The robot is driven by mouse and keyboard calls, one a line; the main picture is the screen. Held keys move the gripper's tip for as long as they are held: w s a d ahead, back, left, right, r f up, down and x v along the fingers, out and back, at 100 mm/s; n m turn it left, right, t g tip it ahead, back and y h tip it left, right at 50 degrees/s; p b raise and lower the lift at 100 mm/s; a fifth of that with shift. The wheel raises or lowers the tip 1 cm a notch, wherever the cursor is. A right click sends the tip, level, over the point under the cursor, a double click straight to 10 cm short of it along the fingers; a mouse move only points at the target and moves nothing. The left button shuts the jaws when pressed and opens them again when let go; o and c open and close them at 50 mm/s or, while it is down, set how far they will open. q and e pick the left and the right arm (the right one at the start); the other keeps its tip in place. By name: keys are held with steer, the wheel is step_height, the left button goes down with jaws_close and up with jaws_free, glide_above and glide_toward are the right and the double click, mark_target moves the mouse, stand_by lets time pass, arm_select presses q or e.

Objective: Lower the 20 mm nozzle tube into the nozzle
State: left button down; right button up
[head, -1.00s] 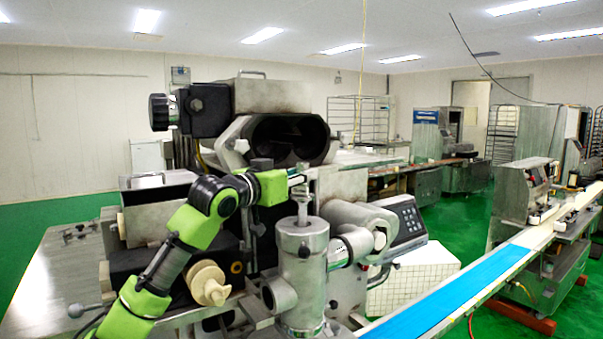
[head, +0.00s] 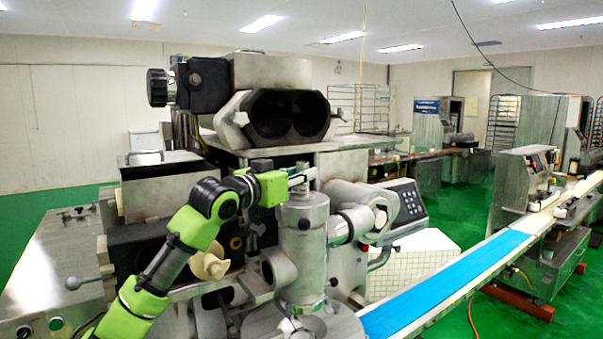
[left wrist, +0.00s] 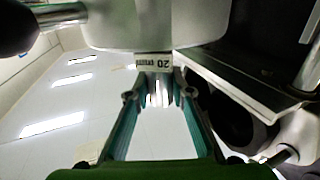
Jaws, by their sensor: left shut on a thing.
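The nozzle (head: 303,250) is an upright grey metal cylinder at the front of the machine. My left gripper (head: 300,180) is right above its top rim, reaching in from the left. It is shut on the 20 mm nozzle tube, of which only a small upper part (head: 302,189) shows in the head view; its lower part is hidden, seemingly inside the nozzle. In the left wrist view the tube's white label (left wrist: 153,62) marked 20 sits at the fingertips (left wrist: 154,78). My right gripper is not in view.
The encrusting machine (head: 270,75) stands close behind the nozzle, with a control panel (head: 408,203) at its right. A blue conveyor belt (head: 450,285) runs off to the right. A cream knob-like part (head: 208,266) is left of the nozzle.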

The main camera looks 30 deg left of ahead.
arm_select(q)
steer(key=shift+r, duration=0.1)
steer(key=c, duration=1.7)
jaws_free()
steer(key=shift+o, duration=0.9)
steer(key=shift+s, duration=0.1)
steer(key=s+b, duration=0.4)
steer(key=s, duration=0.3)
steer(key=shift+s+a, duration=0.15)
steer(key=shift+s, duration=0.05)
